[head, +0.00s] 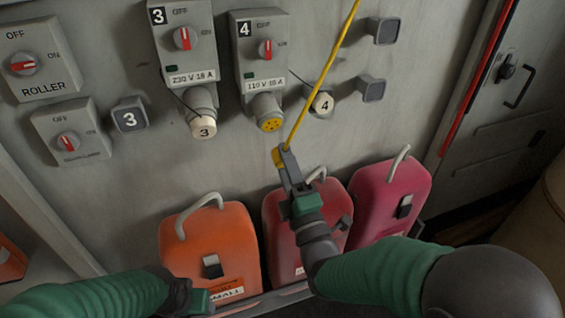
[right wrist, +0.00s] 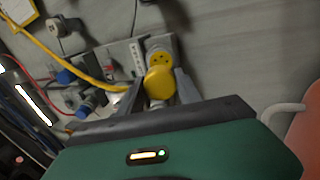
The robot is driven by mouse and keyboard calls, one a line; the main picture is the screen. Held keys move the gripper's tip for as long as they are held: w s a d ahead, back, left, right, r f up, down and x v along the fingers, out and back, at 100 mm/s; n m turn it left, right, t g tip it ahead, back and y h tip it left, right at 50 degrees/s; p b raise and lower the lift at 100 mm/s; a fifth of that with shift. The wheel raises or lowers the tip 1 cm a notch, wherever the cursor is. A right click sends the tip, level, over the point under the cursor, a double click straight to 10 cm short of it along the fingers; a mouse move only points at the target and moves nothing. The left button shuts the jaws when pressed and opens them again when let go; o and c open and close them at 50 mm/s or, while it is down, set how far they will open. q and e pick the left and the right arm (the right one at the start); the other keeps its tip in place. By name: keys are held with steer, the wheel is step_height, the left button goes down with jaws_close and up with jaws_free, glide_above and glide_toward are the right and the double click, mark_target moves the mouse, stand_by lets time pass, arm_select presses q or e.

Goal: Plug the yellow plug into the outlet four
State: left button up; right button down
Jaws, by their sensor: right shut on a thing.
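The yellow plug (head: 278,157) is in my right gripper (head: 286,165), which is shut on it, with the yellow cable (head: 322,85) running up from it. Outlet four (head: 270,112) is a grey socket with a yellow face, under the switch box (head: 262,50) marked 4. The plug is below the outlet in the head view, apart from it. The right wrist view shows the yellow plug (right wrist: 160,83) between the fingers, with the outlet's yellow face (right wrist: 160,60) just beyond. The outlet's cap (head: 322,103), marked 4, hangs to its right. My left gripper (head: 200,300) is low at the left; its fingertips are not clear.
Grey holders (head: 372,89) stick out of the wall at right. An orange canister (head: 210,248) and two red canisters (head: 392,200) stand below. The wall between plug and outlet looks clear.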

steer(key=shift+a+f, duration=0.2)
steer(key=shift+f, duration=0.05)
steer(key=shift+w+r+p, duration=0.15)
steer(key=shift+w+p, duration=0.15)
steer(key=shift+w, duration=0.05)
steer(key=p+x, duration=0.2)
steer(key=x, duration=0.3)
steer(key=shift+w, duration=0.1)
steer(key=shift+d, duration=0.35)
steer(key=shift+a+r, duration=0.1)
steer(key=shift+a, duration=0.05)
steer(key=shift+b, duration=0.35)
